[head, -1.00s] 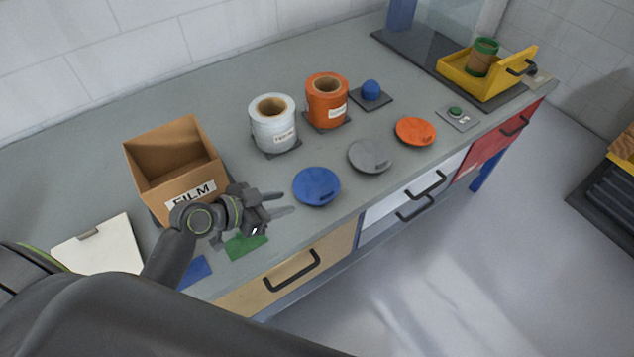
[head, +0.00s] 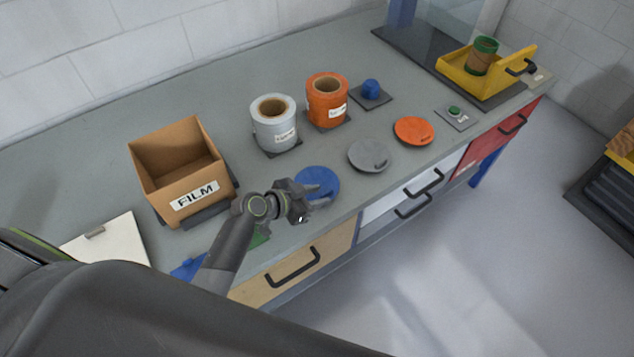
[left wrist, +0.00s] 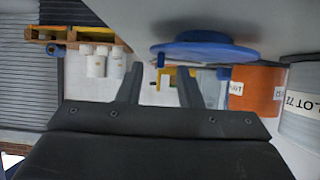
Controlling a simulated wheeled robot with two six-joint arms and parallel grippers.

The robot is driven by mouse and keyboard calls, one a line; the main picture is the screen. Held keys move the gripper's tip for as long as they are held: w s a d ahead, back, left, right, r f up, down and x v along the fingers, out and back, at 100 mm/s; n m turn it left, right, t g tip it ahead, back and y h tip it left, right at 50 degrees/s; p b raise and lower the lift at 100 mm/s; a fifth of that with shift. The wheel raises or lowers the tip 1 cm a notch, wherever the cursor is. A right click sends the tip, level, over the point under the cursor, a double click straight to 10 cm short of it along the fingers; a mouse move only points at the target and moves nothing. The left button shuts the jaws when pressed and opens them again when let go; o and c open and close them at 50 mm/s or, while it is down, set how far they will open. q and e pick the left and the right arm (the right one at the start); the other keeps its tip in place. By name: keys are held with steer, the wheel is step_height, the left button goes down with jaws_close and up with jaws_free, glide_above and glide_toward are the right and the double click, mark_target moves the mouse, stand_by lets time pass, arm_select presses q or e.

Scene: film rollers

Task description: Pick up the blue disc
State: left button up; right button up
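The blue disc (head: 322,177) lies on the grey workbench near its front edge, left of a grey disc (head: 369,156). It also shows in the left wrist view (left wrist: 205,52), where the picture is upside down and the disc is at the top with a small raised blue part. My left gripper (head: 316,195) is open, its fingers reaching over the near-left part of the disc and hiding some of it. In the left wrist view the two fingers (left wrist: 160,80) are apart with nothing between them. Contact with the disc cannot be told. My right gripper is not in view.
A FILM box (head: 182,176) stands at left. A white roll (head: 275,133) and an orange roll (head: 326,108) stand behind the discs. An orange disc (head: 414,131) lies to the right, with a green button (head: 455,111) beyond it. A yellow tray (head: 490,78) is at far right.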

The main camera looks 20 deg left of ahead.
arm_select(q)
steer(key=shift+x, duration=0.9)
jaws_close()
steer(key=shift+r, duration=0.1)
